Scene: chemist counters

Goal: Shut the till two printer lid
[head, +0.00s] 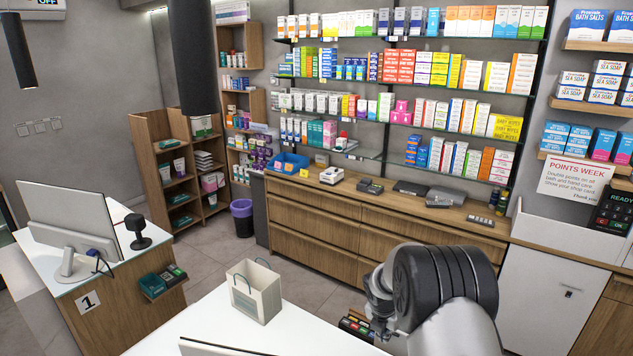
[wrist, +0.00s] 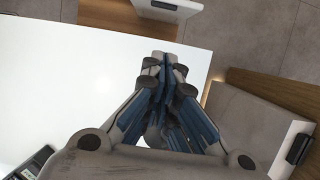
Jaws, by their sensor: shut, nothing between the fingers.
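No printer that I can clearly identify as the till two printer, and no open printer lid, shows in either view. My gripper (wrist: 163,68) is in the wrist view with its fingers together and nothing between them, above the edge of a white counter top (wrist: 70,60). In the head view my gripper is mostly hidden by my own arm, at the right end of the near white counter (head: 215,325). A dark device (wrist: 34,163) is cut off at the lower left of the wrist view; I cannot tell what it is.
A paper bag (head: 257,290) stands on the near counter. A monitor top (head: 215,347) shows at the bottom edge. A small keypad device (head: 355,325) is beside my arm. Till one's counter (head: 115,255) is at left. Grey floor (head: 215,265) lies open between the counters.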

